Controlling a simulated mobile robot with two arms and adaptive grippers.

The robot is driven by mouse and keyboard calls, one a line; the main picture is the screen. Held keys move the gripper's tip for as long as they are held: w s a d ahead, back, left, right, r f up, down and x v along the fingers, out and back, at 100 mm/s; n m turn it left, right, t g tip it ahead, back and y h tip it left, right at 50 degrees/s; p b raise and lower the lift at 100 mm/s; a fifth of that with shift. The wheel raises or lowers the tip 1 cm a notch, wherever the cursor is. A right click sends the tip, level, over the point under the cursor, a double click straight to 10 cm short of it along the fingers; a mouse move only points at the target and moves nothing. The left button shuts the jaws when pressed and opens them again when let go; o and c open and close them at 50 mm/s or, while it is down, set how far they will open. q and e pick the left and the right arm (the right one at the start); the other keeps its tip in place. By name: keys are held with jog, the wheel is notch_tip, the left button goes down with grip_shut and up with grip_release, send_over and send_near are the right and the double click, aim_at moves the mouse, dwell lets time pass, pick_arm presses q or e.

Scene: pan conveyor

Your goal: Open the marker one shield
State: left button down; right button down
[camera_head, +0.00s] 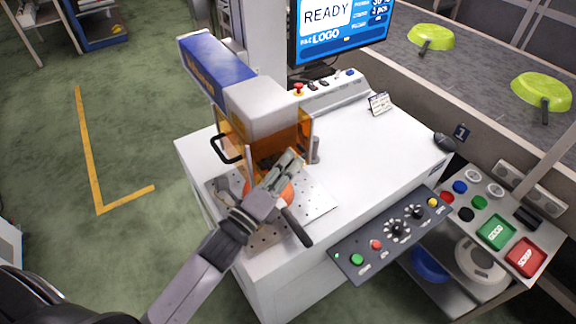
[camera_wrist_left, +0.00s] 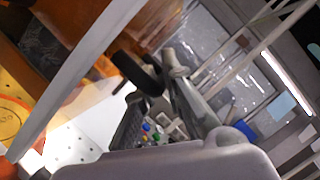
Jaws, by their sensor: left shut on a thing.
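The marker (camera_head: 262,105) stands on a white cabinet, with a blue and white head. Its see-through orange shield (camera_head: 290,128) hangs below the head around the work plate. A black handle (camera_head: 222,149) shows at the shield's left side. My left gripper (camera_head: 291,163) is in front of the shield. An orange pan with a black handle (camera_head: 297,228) lies on the perforated plate (camera_head: 318,199), partly hidden by my left arm. My right gripper is not in view.
A knob panel (camera_head: 392,236) runs along the cabinet's front edge. A button console (camera_head: 494,222) stands at the right. A screen (camera_head: 340,28) reads READY. Green pans (camera_head: 431,38) sit on the conveyor (camera_head: 475,75) behind. The white top right of the marker is mostly clear.

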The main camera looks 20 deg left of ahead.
pick_arm(q)
jog(key=shift+r, duration=0.25)
jog(key=c, duration=1.7)
grip_release()
jog(key=shift+f, duration=0.1)
jog(key=v, duration=1.2)
